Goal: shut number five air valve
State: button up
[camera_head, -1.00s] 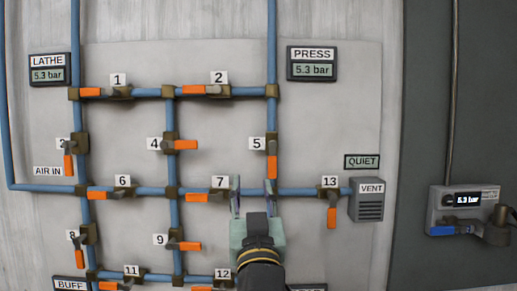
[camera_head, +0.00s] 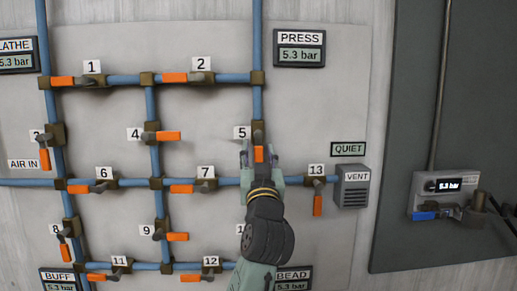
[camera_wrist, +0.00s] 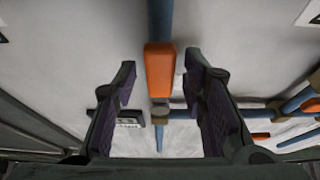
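The number five air valve (camera_head: 258,132) sits on the vertical blue pipe under PRESS, beside its "5" label (camera_head: 242,132). Its orange handle (camera_head: 259,154) points down, in line with the pipe. My gripper (camera_head: 259,152) is at this handle, with a finger on either side. In the wrist view the orange handle (camera_wrist: 159,70) shows between my gripper's two fingers (camera_wrist: 160,72), with a visible gap on each side. The gripper is open. The lower part of the handle is partly hidden by my gripper in the head view.
Valve 13 (camera_head: 317,184) is to the lower right, next to the VENT box (camera_head: 353,187). Valve 7 (camera_head: 205,185) is to the lower left and valve 4 (camera_head: 152,136) to the left. The PRESS gauge (camera_head: 299,53) reads 5.3 bar. Bare panel lies right of valve five.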

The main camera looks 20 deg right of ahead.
jog(key=shift+w, duration=0.1)
jog(key=shift+c, duration=0.4)
grip_shut()
dwell(0.5)
